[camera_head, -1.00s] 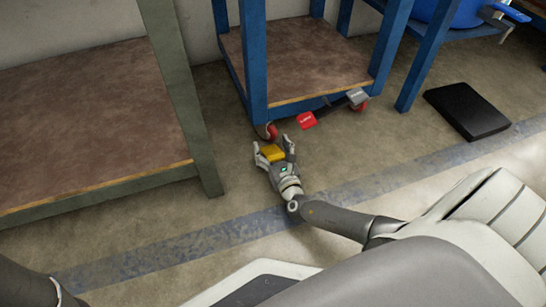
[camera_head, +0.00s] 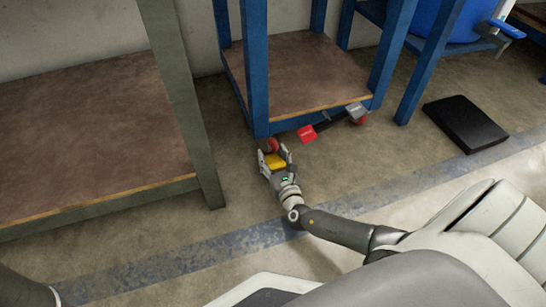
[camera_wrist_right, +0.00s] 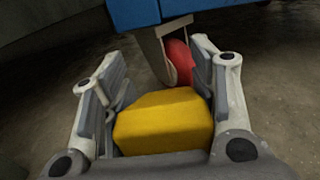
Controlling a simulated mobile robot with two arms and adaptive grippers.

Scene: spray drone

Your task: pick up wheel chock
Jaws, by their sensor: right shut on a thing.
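The yellow wheel chock (camera_head: 275,161) is between the fingers of my right gripper (camera_head: 273,156), low over the floor at the near left leg of the blue cart. In the right wrist view the chock (camera_wrist_right: 163,122) fills the space between the two fingers of the gripper (camera_wrist_right: 160,90), which is shut on it. A red caster wheel (camera_wrist_right: 180,62) lies just beyond the chock, close to it. I cannot tell whether the chock touches the wheel or the floor. My left gripper is not in view; only part of my left arm shows at the lower left.
The blue cart (camera_head: 255,75) has a brown lower shelf (camera_head: 300,70) just above the casters. A green-legged table (camera_head: 195,120) stands at left. A black flat box (camera_head: 465,123) lies on the floor at right.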

